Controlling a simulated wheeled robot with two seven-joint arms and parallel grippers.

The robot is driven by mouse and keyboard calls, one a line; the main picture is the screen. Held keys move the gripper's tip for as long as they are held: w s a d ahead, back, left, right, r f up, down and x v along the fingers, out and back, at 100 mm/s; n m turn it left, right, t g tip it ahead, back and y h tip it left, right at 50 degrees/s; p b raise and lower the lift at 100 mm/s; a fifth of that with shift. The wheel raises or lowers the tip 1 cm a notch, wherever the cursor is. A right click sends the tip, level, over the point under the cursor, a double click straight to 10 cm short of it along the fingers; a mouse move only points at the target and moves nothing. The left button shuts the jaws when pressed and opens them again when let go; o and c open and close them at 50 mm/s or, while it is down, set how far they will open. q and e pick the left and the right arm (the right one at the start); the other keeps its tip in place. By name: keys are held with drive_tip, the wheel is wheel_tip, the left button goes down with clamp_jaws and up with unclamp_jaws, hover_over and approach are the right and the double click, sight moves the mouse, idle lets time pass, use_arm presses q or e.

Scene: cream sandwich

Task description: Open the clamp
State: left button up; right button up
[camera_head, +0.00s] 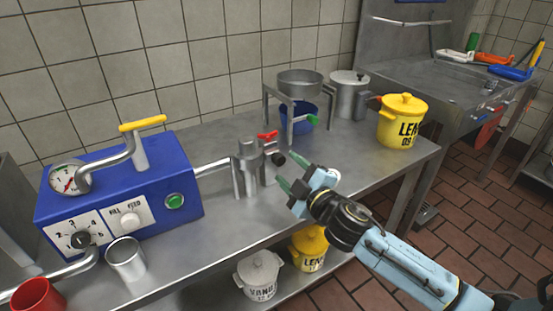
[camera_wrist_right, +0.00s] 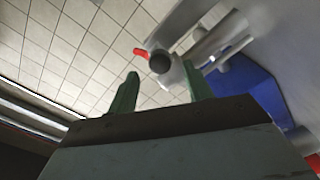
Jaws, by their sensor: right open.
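A metal cylinder fixture (camera_head: 246,170) stands upright on the steel table, fed by a pipe from the blue machine. Beside it is a small post with a red lever (camera_head: 267,135) and a dark round knob (camera_head: 278,158), which look like the clamp; I cannot tell how it is latched. The red lever (camera_wrist_right: 141,52) and dark knob (camera_wrist_right: 160,62) show ahead of the fingers in the right wrist view. My right gripper (camera_head: 287,168) is open, its green fingers pointing at the knob; contact is unclear. It also shows in the right wrist view (camera_wrist_right: 160,74). My left gripper is out of view.
The blue machine (camera_head: 110,195) with gauge and dials stands left. A metal cup (camera_head: 126,262) and red cup (camera_head: 38,298) are in front. Behind the fixture are a stand with a metal bowl (camera_head: 300,82) and a blue bowl (camera_head: 300,117). A yellow pot (camera_head: 402,122) is right.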

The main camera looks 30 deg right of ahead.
sight(281, 162)
drive_tip(key=w, duration=0.4)
drive_tip(key=w+b, duration=0.1)
drive_tip(key=w, duration=0.1)
drive_tip(key=shift+w+a, duration=0.1)
drive_tip(key=shift+a, duration=0.15)
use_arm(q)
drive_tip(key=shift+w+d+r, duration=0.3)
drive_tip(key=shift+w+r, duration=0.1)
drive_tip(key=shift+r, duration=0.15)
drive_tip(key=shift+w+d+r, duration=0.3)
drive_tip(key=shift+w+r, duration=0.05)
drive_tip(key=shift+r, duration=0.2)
use_arm(e)
drive_tip(key=shift+w, duration=0.1)
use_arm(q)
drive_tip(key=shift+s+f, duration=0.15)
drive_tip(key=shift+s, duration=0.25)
use_arm(e)
clamp_jaws()
